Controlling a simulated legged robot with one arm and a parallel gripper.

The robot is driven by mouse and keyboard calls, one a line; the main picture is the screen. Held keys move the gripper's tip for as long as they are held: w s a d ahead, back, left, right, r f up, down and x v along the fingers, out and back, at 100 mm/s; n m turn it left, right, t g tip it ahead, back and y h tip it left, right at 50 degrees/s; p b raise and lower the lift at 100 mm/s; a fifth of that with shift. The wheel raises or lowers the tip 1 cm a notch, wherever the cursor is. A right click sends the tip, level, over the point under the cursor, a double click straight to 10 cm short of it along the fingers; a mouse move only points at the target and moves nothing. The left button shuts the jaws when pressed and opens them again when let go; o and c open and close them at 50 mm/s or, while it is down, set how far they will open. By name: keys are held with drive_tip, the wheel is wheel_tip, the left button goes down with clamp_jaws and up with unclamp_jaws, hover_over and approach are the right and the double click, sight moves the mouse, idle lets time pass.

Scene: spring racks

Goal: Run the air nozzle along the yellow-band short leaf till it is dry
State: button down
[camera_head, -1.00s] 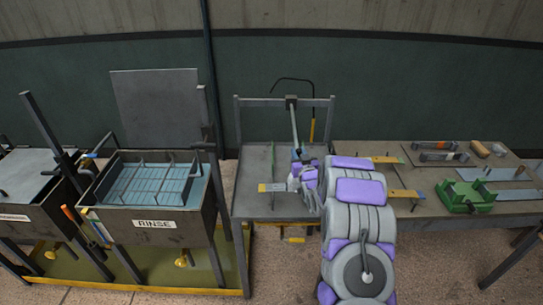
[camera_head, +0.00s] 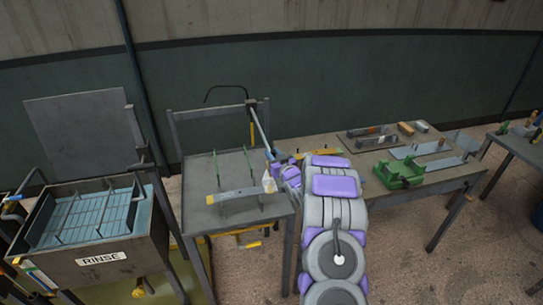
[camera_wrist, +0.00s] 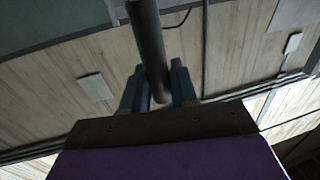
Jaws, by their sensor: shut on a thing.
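The yellow-band short leaf (camera_head: 236,193) is a grey bar lying across thin uprights on the drying stand, with a small yellow band at its left end. My gripper (camera_head: 276,167) is by the leaf's right end. In the wrist view it is shut on a dark round bar (camera_wrist: 150,45), seemingly the air nozzle's body. A small pale cone (camera_head: 268,183) shows beside my gripper, at the leaf's right part; I cannot tell whether it is the air jet or the nozzle tip. My gripper and arm hide the leaf's far right end. Wetness is too small to see.
The rinse tank (camera_head: 100,255) with a wire basket stands left of the stand (camera_head: 200,222). A bench (camera_head: 330,140) on the right holds a green fixture (camera_head: 400,173), flat plates and small blocks. A frame with a black hose (camera_head: 226,88) rises behind the stand.

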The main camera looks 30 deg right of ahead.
drive_tip(key=c, duration=1)
unclamp_jaws()
drive_tip(key=shift+w, duration=0.1)
drive_tip(key=s, duration=0.5)
drive_tip(key=s+a, duration=0.1)
drive_tip(key=s, duration=0.5)
drive_tip(key=s+a, duration=0.1)
drive_tip(key=s, duration=0.5)
drive_tip(key=shift+s, duration=0.15)
drive_tip(key=shift+c, duration=0.2)
